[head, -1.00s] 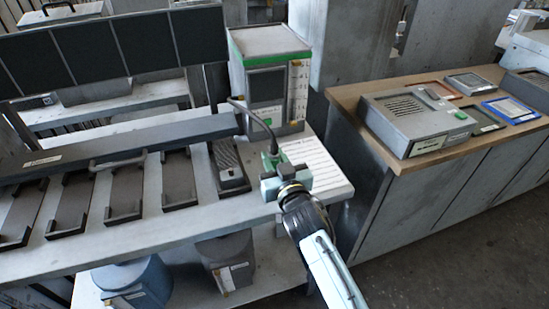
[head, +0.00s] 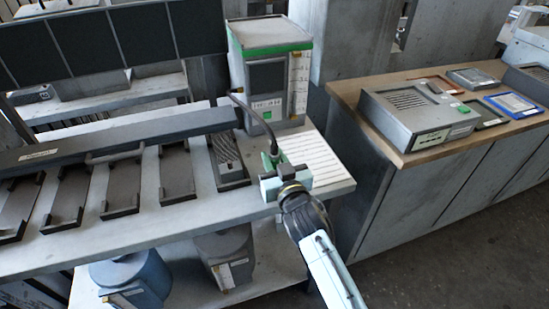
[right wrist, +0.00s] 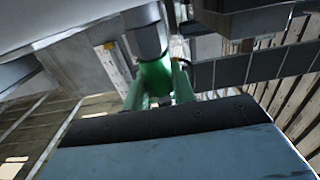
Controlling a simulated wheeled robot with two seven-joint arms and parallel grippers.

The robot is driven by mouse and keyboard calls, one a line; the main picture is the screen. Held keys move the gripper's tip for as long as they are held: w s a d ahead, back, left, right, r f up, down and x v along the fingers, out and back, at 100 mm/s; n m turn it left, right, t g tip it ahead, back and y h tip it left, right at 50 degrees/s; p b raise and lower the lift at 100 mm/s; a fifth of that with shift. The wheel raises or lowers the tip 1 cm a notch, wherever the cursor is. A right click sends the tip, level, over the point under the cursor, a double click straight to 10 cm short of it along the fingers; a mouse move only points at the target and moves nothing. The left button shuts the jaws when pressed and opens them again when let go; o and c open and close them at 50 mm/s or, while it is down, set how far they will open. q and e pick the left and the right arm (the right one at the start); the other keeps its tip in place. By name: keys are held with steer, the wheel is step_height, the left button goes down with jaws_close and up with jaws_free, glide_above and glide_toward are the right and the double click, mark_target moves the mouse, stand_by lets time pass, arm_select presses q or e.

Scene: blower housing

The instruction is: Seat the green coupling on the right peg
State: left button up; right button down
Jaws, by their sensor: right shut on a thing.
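The green coupling (right wrist: 155,78) is between the two fingers of my right gripper (right wrist: 157,92) in the right wrist view, with a thick grey cable end rising from it. In the head view the right gripper (head: 271,163) is shut on the coupling (head: 268,159) at the right part of the grey bench, in front of the green-striped cabinet (head: 268,85). A dark cable (head: 256,117) arches from the coupling to the cabinet's left side. I cannot make out the right peg; the gripper and arm may cover it. My left gripper is not in view.
A ribbed white sheet or plate (head: 312,158) lies right of the gripper. A dark ribbed block (head: 228,160) and several dark holders (head: 176,175) stand to the left on the bench. A wooden-topped counter (head: 350,92) with a grey box (head: 415,118) is at right.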

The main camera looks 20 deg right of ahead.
steer(key=c, duration=1.1)
jaws_free()
steer(key=shift+s, duration=0.1)
steer(key=s, duration=1.3)
steer(key=shift+s+d+p, duration=0.1)
steer(key=shift+d+p, duration=0.1)
steer(key=shift+p, duration=0.2)
steer(key=s+f+n+g, duration=0.1)
steer(key=s+f+g, duration=0.25)
steer(key=f, duration=0.75)
steer(key=s+f+g+y, duration=0.1)
steer(key=s+f+g, duration=0.3)
steer(key=f, duration=0.8)
steer(key=s+f+n+g, duration=0.15)
steer(key=s+f, duration=0.35)
steer(key=f, duration=0.6)
steer(key=s+d+f+g, duration=0.2)
steer(key=s+f, duration=0.3)
steer(key=s, duration=0.3)
steer(key=s+d+f+g+h, duration=0.1)
steer(key=s+d+f+g, duration=0.2)
steer(key=s, duration=0.5)
steer(key=s+d+f+g, duration=0.3)
steer(key=s+f, duration=0.3)
steer(key=s, duration=0.2)
steer(key=shift+s+d+f+m+h, duration=0.3)
steer(key=shift+d+f, duration=0.1)
steer(key=shift+d, duration=0.15)
